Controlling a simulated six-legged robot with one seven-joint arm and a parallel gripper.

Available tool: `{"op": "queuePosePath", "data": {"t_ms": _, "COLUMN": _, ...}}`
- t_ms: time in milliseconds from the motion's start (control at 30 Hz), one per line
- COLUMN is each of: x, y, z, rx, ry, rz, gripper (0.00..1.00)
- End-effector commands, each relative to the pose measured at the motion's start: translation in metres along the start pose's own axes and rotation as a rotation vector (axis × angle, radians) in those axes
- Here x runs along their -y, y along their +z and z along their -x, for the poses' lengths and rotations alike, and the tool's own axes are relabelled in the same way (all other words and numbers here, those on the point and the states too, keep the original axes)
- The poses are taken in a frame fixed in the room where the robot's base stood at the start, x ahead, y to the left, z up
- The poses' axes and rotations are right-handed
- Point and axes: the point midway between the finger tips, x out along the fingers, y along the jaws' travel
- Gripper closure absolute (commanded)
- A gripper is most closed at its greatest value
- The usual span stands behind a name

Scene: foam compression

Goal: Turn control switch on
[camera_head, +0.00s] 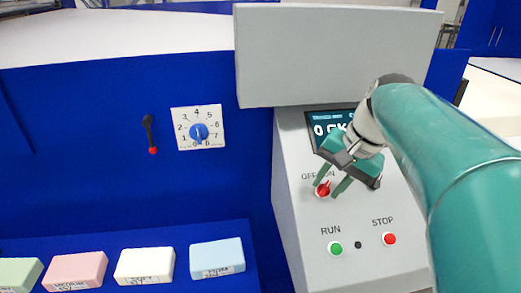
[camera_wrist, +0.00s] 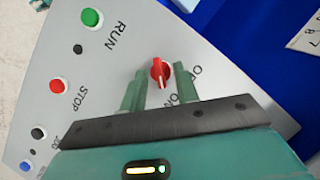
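The control switch is a red rotary knob (camera_head: 323,189) under an OFF/ON label on the sloped grey panel (camera_head: 300,240). It also shows in the wrist view as a red knob (camera_wrist: 160,72) with a white pointer line. My gripper (camera_head: 331,188) is over the switch, its two green fingers apart on either side of the knob. In the wrist view the fingers (camera_wrist: 155,88) are open, with a gap between each finger and the knob. Part of the label is hidden behind the gripper. I cannot tell for certain which position the knob's pointer marks.
A green RUN button (camera_head: 335,248) and a red STOP button (camera_head: 389,239) sit below the switch. A display (camera_head: 325,122) is partly covered by my arm. To the left are a blue dial (camera_head: 199,132), a red-tipped lever (camera_head: 151,135) and several foam blocks (camera_head: 145,264).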

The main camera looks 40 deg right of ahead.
Motion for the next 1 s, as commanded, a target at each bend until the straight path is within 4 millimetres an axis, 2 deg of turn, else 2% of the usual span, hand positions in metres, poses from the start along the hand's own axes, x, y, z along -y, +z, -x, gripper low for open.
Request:
{"op": "queuePosePath", "data": {"t_ms": 133, "x": 0.0, "y": 0.0, "z": 0.009, "rx": -0.001, "ry": 0.0, "rz": 0.0, "gripper": 0.69}}
{"op": "queuePosePath", "data": {"t_ms": 233, "x": 0.0, "y": -0.001, "z": 0.023, "rx": -0.003, "ry": -0.001, "rz": 0.0, "gripper": 0.69}}
{"op": "queuePosePath", "data": {"t_ms": 700, "x": 0.0, "y": -0.001, "z": 0.12, "rx": -0.003, "ry": 0.0, "rz": -0.001, "gripper": 0.69}}
{"op": "queuePosePath", "data": {"t_ms": 833, "x": 0.0, "y": 0.0, "z": 0.134, "rx": -0.002, "ry": 0.0, "rz": 0.0, "gripper": 0.69}}
{"op": "queuePosePath", "data": {"t_ms": 1000, "x": 0.0, "y": 0.0, "z": 0.139, "rx": -0.001, "ry": 0.0, "rz": 0.0, "gripper": 0.69}}
